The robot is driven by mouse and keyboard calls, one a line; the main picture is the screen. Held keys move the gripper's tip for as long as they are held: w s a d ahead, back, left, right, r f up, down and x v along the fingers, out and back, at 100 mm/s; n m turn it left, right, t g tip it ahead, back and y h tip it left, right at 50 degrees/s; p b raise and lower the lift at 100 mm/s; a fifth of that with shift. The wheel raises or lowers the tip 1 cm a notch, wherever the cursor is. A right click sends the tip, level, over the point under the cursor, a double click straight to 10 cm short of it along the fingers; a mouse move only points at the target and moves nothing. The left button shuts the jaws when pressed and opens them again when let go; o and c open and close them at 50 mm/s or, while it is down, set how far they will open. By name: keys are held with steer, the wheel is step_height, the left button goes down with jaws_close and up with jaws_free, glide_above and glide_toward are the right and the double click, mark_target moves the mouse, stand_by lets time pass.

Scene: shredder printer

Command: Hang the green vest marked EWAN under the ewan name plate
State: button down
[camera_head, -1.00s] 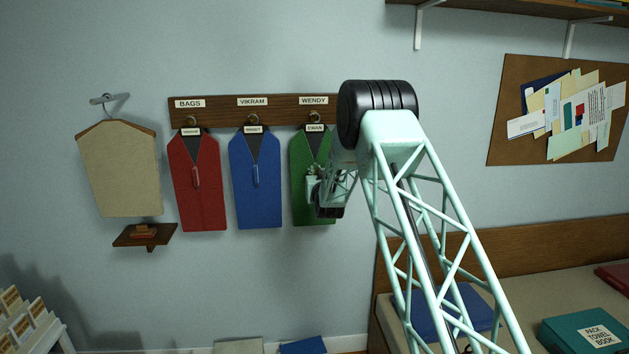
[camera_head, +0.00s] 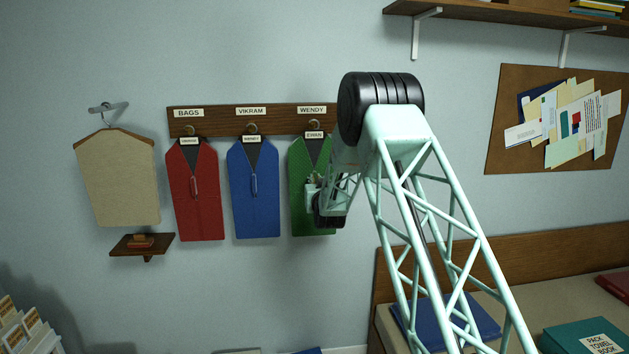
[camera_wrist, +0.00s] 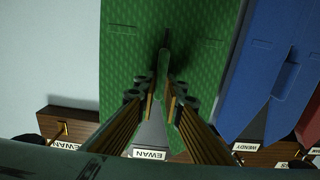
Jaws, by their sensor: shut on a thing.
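The green vest (camera_head: 310,160) marked EWAN hangs on a hook below the WENDY name plate (camera_head: 311,110), at the right of the visible row. In the wrist view the green vest (camera_wrist: 130,55) fills the middle, with its EWAN tag (camera_wrist: 149,154) low in the picture. My gripper (camera_wrist: 162,83) is shut on the raised green pull on the vest's front. The EWAN name plate (camera_wrist: 66,146) shows on the board at the left of the wrist view. In the head view my arm covers that end of the board.
The blue vest (camera_head: 252,200) hangs close beside the green one, and the red vest (camera_head: 197,205) hangs beyond it. A beige garment (camera_head: 118,185) hangs far left above a small shelf (camera_head: 142,243). A cork board (camera_head: 505,140) is at the right.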

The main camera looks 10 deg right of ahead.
steer(key=s+b, duration=0.1)
steer(key=s, duration=1.3)
steer(key=shift+s+a, duration=0.3)
stand_by(0.4)
